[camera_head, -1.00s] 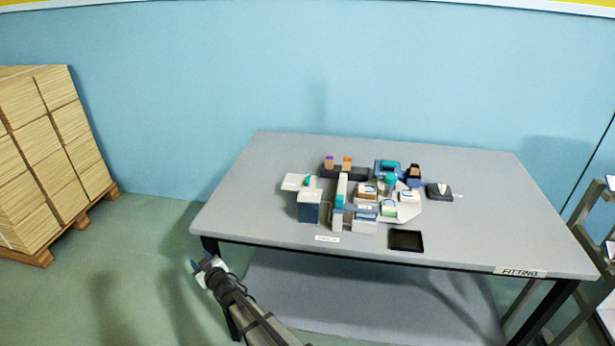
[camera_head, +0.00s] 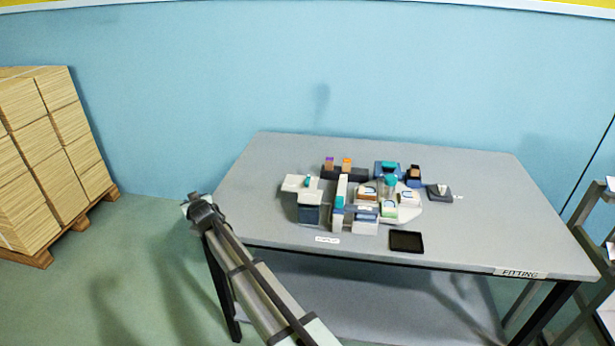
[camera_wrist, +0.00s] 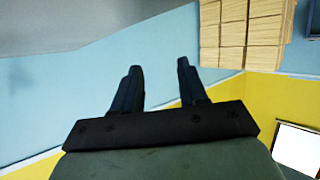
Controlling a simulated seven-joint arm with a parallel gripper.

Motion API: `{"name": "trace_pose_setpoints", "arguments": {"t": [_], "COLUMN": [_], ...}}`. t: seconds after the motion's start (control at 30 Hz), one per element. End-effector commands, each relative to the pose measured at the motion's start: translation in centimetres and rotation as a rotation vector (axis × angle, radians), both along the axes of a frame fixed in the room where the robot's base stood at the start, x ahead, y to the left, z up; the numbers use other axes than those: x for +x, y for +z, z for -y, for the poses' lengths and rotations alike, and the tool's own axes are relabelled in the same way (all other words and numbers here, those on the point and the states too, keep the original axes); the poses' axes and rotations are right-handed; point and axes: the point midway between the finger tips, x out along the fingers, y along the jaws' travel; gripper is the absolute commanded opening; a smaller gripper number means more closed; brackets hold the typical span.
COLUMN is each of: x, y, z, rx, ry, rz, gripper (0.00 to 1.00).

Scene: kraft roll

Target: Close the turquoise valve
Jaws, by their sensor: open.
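Several turquoise parts show in the head view, all small, and I cannot tell surely which is the valve. A turquoise knob (camera_head: 391,181) stands on the pale round-edged base near the middle of the table. A small turquoise lever (camera_head: 308,181) stands on the white-topped dark box (camera_head: 308,213) at the left of the group. A turquoise block (camera_head: 340,202) sits on the long white bar. My gripper (camera_head: 192,204) is off the table's left edge, well apart from all of these. In the wrist view its two dark fingers (camera_wrist: 160,68) are spread with nothing between them.
The grey table (camera_head: 470,220) has free room left and right of the group. A black tray (camera_head: 406,241) lies near its front edge. A dark block with a light lever (camera_head: 440,191) is at right. Stacked boards (camera_head: 50,155) stand at far left, a rack (camera_head: 590,215) at right.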

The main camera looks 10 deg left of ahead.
Motion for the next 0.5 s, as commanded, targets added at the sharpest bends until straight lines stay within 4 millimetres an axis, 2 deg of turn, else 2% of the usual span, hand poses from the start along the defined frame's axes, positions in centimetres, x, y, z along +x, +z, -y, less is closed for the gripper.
{"name": "trace_pose_setpoints", "arguments": {"t": [0.03, 0.2, 0.3, 0.5], "x": [2.7, 8.4, 11.0, 14.2], "y": [0.7, 2.5, 3.9, 7.5], "z": [1.6, 7.7, 11.7, 19.9], "rx": [-0.023, -0.102, -0.144, -0.219], "ry": [-0.052, -0.212, -0.301, -0.464], "rz": [-0.052, -0.257, -0.381, -0.635], "gripper": [0.43, 0.43, 0.43, 0.43]}}
